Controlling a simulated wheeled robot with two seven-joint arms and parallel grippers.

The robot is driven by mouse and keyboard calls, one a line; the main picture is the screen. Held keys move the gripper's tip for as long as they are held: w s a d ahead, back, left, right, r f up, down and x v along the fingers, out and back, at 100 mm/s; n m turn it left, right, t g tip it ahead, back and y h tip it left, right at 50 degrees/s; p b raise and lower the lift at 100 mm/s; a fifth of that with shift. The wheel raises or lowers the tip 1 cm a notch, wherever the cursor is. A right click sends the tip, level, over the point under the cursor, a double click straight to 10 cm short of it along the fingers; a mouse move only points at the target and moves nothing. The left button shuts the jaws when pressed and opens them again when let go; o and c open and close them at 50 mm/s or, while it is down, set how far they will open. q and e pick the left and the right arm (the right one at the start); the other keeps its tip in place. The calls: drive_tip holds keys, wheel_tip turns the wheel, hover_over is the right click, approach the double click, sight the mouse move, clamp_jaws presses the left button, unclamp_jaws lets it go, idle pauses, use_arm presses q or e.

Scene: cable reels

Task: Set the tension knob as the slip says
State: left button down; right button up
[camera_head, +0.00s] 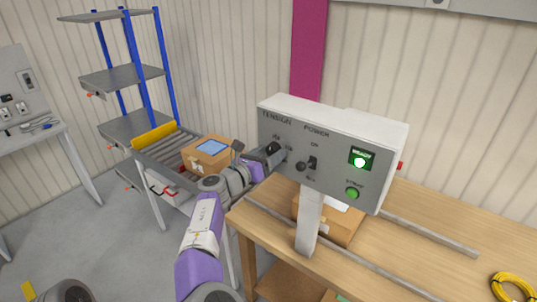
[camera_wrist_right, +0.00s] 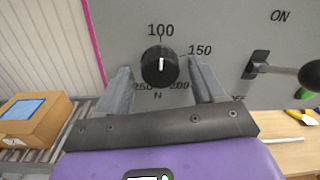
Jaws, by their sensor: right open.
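The black tension knob (camera_wrist_right: 160,66) sits on the grey control panel (camera_head: 385,140). Its white pointer points up at the 100 mark; 150, 200 and 250 are also printed around it, with N below. My right gripper (camera_wrist_right: 160,80) is open, one finger on each side of the knob; I cannot tell whether they touch it. My left gripper is out of view.
The panel has a power lever (camera_head: 312,162), a lit green READY display (camera_head: 361,158) and a green button (camera_head: 352,193). It stands over a wooden table (camera_head: 410,215) with a yellow cable coil (camera_head: 513,288). A cardboard box (camera_head: 206,164) sits on rollers to the left.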

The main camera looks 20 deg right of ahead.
drive_tip(key=c, duration=1.1)
drive_tip(key=shift+o, duration=0.2)
